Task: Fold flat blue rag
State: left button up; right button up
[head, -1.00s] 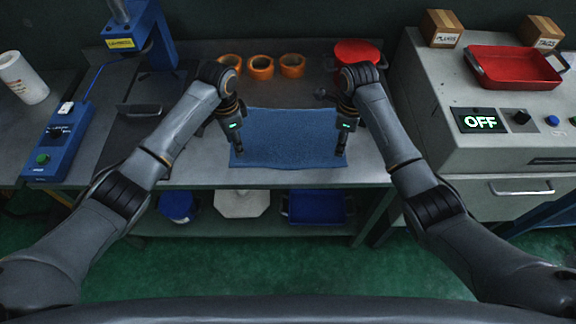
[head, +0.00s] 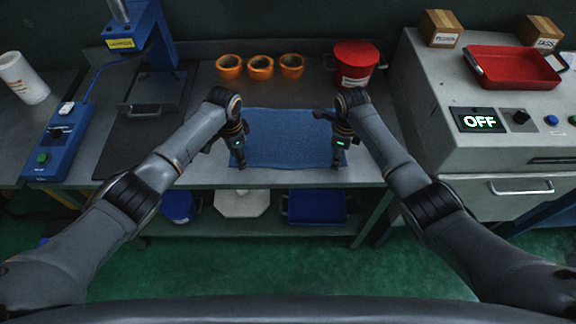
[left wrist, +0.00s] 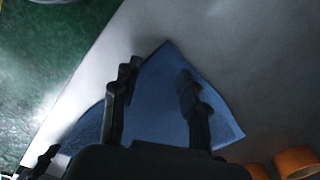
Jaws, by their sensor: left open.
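The blue rag (head: 285,140) lies spread flat on the grey workbench, close to its front edge. My left gripper (head: 241,166) is at the rag's near left corner. In the left wrist view, the open fingers of my left gripper (left wrist: 158,80) straddle a pointed part of the rag (left wrist: 163,65), with no cloth visibly pinched. My right gripper (head: 335,166) points down at the near right corner of the rag. Its fingers are too small to tell whether they are open or shut. My forearms partly hide the rag's left and right sides.
A red bucket (head: 356,62) is at the back right. A blue press (head: 150,45) stands left. A grey machine (head: 440,110) with a red tray (head: 512,68) borders the bench on the right.

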pick_arm(q)
jog(key=shift+f, duration=0.2)
pick_arm(e)
jog(key=shift+f, duration=0.2)
pick_arm(q)
jog(key=shift+s, duration=0.1)
jog(key=c, duration=0.8)
pick_arm(e)
jog(key=shift+s+f, duration=0.1)
jog(key=shift+f, duration=0.05)
jog(key=c, duration=0.8)
pick_arm(q)
grip_shut()
pick_arm(e)
grip_shut()
pick_arm(q)
jog(key=shift+f, duration=0.1)
pick_arm(e)
jog(key=shift+s+f, duration=0.1)
pick_arm(q)
jog(key=shift+a, duration=0.1)
pick_arm(e)
jog(key=shift+d, duration=0.1)
